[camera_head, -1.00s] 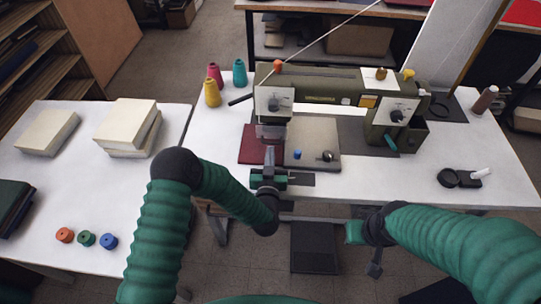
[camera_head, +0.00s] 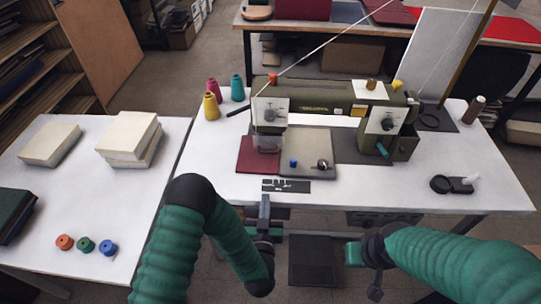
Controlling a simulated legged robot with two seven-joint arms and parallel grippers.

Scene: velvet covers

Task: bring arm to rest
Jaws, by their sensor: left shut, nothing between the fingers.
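My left gripper (camera_head: 264,204) is shut and empty. It points away from me at the front edge of the sewing table (camera_head: 450,190), just short of a dark flat plate with light marks (camera_head: 286,186). My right gripper (camera_head: 375,289) hangs low in front of the table, under the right forearm. Its fingers are small and dark, and I cannot tell whether they are open.
The olive sewing machine (camera_head: 325,102) stands on the table, with a maroon cover (camera_head: 257,160) under its left end. Three thread cones stand behind, including a yellow one (camera_head: 211,107). A left table (camera_head: 95,195) holds cream blocks (camera_head: 128,135) and three spools, one orange (camera_head: 64,242).

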